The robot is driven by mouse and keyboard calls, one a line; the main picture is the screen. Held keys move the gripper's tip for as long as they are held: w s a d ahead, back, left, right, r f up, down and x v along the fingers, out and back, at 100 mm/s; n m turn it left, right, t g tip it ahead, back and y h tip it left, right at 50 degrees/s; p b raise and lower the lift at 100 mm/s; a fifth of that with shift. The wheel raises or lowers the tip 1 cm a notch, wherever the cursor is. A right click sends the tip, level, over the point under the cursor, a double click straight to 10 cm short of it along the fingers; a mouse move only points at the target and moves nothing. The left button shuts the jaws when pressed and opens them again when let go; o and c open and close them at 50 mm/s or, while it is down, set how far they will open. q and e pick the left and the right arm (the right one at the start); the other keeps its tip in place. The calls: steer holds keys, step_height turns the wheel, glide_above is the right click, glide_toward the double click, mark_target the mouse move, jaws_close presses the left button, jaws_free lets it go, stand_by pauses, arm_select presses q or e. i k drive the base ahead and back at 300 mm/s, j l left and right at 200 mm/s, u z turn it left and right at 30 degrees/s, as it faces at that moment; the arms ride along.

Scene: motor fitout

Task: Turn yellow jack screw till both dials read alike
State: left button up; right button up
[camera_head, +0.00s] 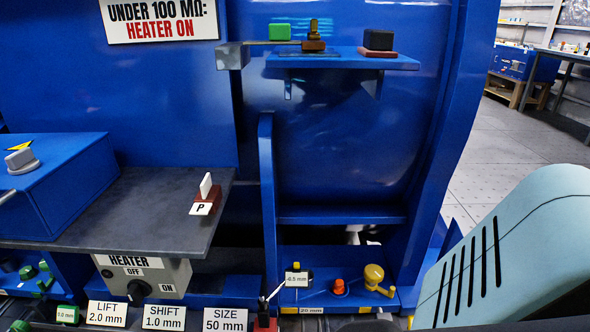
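The yellow jack screw (374,275) stands low at the right end of the blue base, under the big blue motor housing. It has a round top and a small side handle. Left of it is a small orange-red knob (338,286). Further left a small gauge tag (297,279) reads about -0.5 mm, with a yellow piece behind it. I cannot make out a second dial with certainty. Neither of my grippers is in view.
A grey shelf (150,215) carries a red block marked P (205,200). Below it are a HEATER switch box (143,276) and signs for LIFT (107,314), SHIFT (164,318) and SIZE (226,320). A large teal slotted body fills the lower right. Open floor (510,130) lies behind.

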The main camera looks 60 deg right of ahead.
mark_target(374, 274)
steer(key=z, duration=1.85)
